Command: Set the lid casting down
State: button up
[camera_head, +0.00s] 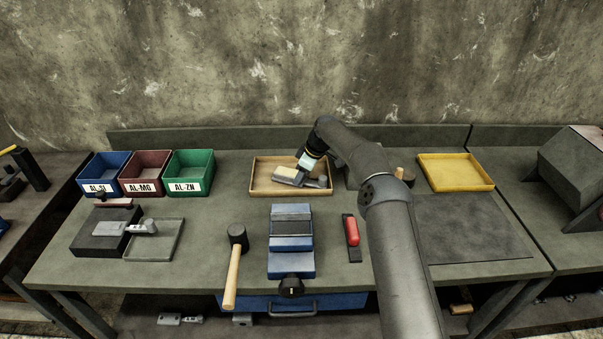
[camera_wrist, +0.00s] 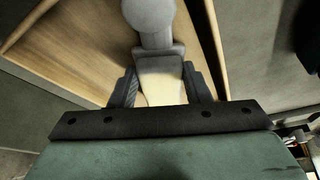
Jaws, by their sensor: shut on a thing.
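The lid casting (camera_wrist: 152,20) is a grey metal piece with a rounded end, a short neck and a blocky part. In the wrist view my gripper (camera_wrist: 162,90) is shut on the blocky part, one finger on each side. The casting is over the wooden tray (camera_wrist: 75,45); whether it touches the floor I cannot tell. In the head view my gripper (camera_head: 306,166) is low over the wooden tray (camera_head: 262,186) at the back middle of the bench. Pale and grey pieces (camera_head: 315,182) show there under the gripper, and the arm partly hides them.
A yellow tray (camera_head: 455,172) stands at the back right, above a dark mat (camera_head: 470,225). Blue (camera_head: 104,172), red (camera_head: 146,172) and green (camera_head: 190,172) bins stand left. A blue vise (camera_head: 291,262), a mallet (camera_head: 233,270) and a red-handled tool (camera_head: 352,232) lie in front.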

jog(key=o, duration=1.4)
jog(key=shift+f, duration=0.1)
jog(key=shift+r, duration=0.25)
jog(key=s+d+r+m+h+b, duration=0.15)
jog(key=s+r, duration=0.25)
jog(key=r, duration=0.4)
jog(key=s+d+r, duration=0.2)
jog(key=s+r, duration=0.2)
jog(key=r, duration=0.4)
jog(key=s+d+r+m+h, duration=0.1)
jog(key=s+d+m, duration=0.25)
jog(key=s, duration=0.65)
jog(key=s+d+m+h, duration=0.15)
jog(key=s+d, duration=0.35)
jog(key=s, duration=0.5)
jog(key=s+d+r+m+h, duration=0.1)
jog(key=s+d+m, duration=0.3)
jog(key=s, duration=0.6)
jog(key=s+d+f+m, duration=0.1)
jog(key=s+f+m, duration=0.1)
jog(key=s, duration=0.5)
jog(key=s+d+f+m, duration=0.2)
jog(key=s+f, duration=0.1)
jog(key=s, duration=0.4)
jog(key=shift+s+d+f+g+y, duration=0.15)
jog(key=shift+f+g+y, duration=0.15)
jog(key=shift+f+g, duration=0.1)
